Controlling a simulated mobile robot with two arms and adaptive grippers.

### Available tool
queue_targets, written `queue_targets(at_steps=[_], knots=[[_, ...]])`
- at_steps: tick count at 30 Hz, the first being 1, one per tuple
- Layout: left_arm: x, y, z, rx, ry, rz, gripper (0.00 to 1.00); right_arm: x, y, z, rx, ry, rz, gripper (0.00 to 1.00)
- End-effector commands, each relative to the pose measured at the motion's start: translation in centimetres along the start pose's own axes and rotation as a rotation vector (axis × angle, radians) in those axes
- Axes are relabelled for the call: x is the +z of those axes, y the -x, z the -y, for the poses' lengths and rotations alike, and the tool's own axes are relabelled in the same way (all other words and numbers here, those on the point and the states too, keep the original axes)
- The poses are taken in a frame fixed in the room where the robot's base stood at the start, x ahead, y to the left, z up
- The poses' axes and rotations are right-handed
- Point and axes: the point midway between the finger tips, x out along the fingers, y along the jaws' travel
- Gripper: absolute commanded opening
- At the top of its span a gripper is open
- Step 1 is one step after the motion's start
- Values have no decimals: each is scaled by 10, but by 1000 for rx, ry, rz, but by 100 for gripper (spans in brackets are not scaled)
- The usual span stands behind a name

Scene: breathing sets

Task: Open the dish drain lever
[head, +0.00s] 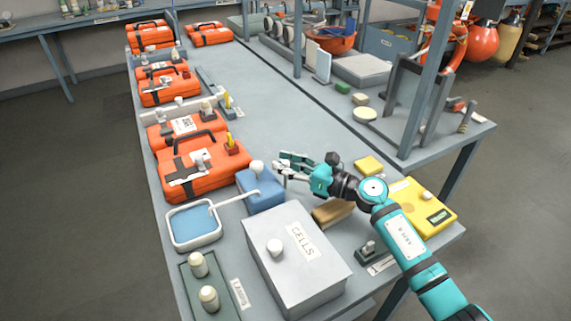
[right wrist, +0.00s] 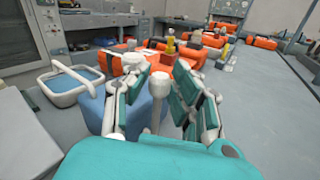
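A white tray-like dish (head: 195,226) with blue liquid stands at the table's left edge; it also shows in the right wrist view (right wrist: 62,86). A thin white spout or rod (head: 233,200) runs from its rim towards a blue block (head: 262,194). A white round-topped post (head: 257,168) stands upright on the block; I take it for the drain lever. In the right wrist view the post (right wrist: 158,88) shows between the spread fingers. My right gripper (head: 281,166) is open and empty, just right of the post. Contact cannot be told. My left gripper is not in view.
A grey box marked CELLS (head: 297,262) stands in front of the block. A tan brush-like block (head: 333,212) lies under my right arm. Orange cases (head: 198,178) line the left edge. The middle of the table behind the gripper is clear.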

Motion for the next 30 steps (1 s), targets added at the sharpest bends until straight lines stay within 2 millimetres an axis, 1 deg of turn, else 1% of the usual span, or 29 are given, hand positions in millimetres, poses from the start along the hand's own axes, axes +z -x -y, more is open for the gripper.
queue_targets(at_steps=[1,4,5,30], knots=[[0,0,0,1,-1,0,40,0,0,0,0,0,0,15],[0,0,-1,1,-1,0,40,0,0,0,0,0,0,2],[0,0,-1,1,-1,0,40,0,0,0,0,0,0,0],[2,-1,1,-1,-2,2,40,0,3,2,-5,0,-1,0]])
